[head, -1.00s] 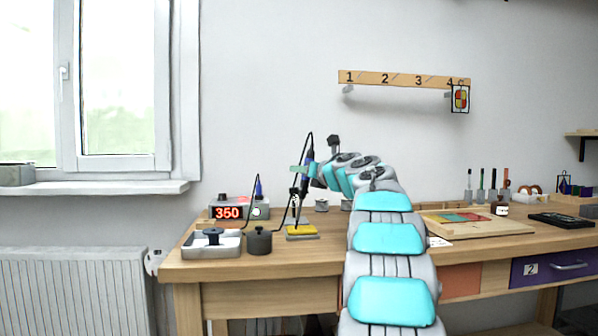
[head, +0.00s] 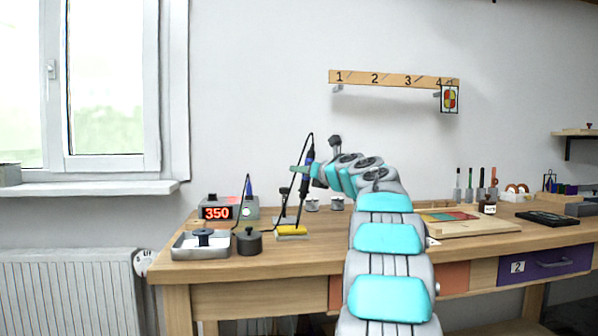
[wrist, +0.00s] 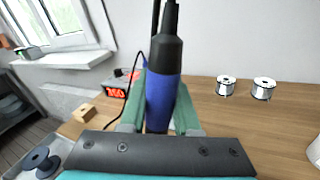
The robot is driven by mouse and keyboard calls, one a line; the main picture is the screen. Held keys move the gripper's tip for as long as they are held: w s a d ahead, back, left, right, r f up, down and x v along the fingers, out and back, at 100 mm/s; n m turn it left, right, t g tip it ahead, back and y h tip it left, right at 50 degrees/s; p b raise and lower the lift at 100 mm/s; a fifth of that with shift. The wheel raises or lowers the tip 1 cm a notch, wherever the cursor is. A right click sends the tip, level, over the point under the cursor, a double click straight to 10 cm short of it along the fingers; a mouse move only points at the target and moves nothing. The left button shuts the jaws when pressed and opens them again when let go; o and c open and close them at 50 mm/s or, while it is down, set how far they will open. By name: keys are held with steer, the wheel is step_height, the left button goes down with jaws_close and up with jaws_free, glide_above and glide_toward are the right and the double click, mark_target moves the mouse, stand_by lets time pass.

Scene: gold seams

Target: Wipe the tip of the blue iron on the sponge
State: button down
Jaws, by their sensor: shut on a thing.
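My gripper (head: 304,170) is shut on the blue iron (head: 308,158), which it holds nearly upright above the bench. In the wrist view, the green fingers of my gripper (wrist: 160,104) stand on both sides of the iron's blue handle (wrist: 162,88). The yellow sponge (head: 292,232) lies on the bench below the iron. In the head view the iron's thin lower end reaches down to the sponge's right part. I cannot tell whether the tip touches it. The tip and the sponge are not visible in the wrist view.
The station reading 350 (head: 217,213) stands left of the sponge. A grey tray (head: 187,252) and a dark round pot (head: 248,243) are at the front left. Two wire spools (wrist: 226,86) (wrist: 264,88) stand behind. A wooden board (head: 480,230) lies to the right.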

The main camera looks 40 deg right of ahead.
steer(key=shift+w+a+r, duration=0.1)
steer(key=shift+w+a, duration=0.25)
steer(key=shift+a, duration=0.2)
steer(key=shift+w+a, duration=0.35)
steer(key=shift+a, duration=0.2)
stand_by(1.3)
steer(key=shift+d, duration=0.1)
steer(key=s+d, duration=0.2)
steer(key=d, duration=0.1)
steer(key=shift+f+p, duration=0.2)
steer(key=shift+p, duration=0.15)
stand_by(0.6)
